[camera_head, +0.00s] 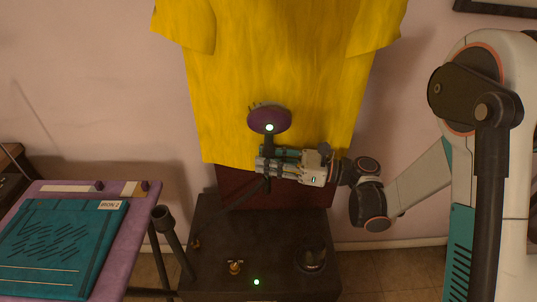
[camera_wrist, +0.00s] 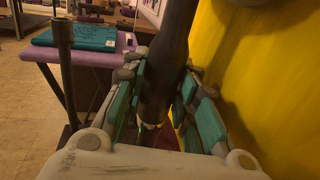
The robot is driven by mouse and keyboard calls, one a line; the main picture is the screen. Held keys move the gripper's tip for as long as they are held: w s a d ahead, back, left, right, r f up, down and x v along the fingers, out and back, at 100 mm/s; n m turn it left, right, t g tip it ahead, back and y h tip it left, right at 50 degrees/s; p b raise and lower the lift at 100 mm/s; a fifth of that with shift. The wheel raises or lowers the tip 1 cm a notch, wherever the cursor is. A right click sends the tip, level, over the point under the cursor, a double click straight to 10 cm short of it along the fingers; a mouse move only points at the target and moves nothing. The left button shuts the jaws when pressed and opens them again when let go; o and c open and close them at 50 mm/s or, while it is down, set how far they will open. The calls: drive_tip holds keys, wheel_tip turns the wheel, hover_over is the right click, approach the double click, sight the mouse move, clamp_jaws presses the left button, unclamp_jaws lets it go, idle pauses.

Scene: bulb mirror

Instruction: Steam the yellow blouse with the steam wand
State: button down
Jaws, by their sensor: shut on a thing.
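The yellow blouse (camera_head: 285,75) hangs against the wall in the head view, and it fills the right side of the wrist view (camera_wrist: 285,75). The steam wand has a purple oval head (camera_head: 268,119) with a green light and a dark handle (camera_wrist: 165,75). My gripper (camera_head: 266,166) is shut on the handle, seen between the teal finger pads in the wrist view (camera_wrist: 162,95). The wand is upright, its head in front of the lower part of the blouse. I cannot tell whether the head touches the cloth. No steam shows.
A dark cabinet unit (camera_head: 215,265) with a brass knob (camera_head: 235,267) and a lit green light stands below the blouse.

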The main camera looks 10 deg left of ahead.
drive_tip(key=shift+f, duration=1.35)
drive_tip(key=shift+w+d+r+p, duration=0.15)
drive_tip(key=shift+r+p, duration=3.15)
drive_tip(key=shift+r, duration=2.25)
drive_tip(key=shift+d+r+p, duration=0.1)
drive_tip(key=shift+r+p, duration=3.15)
drive_tip(key=shift+r, duration=2.25)
drive_tip(key=shift+f, duration=0.2)
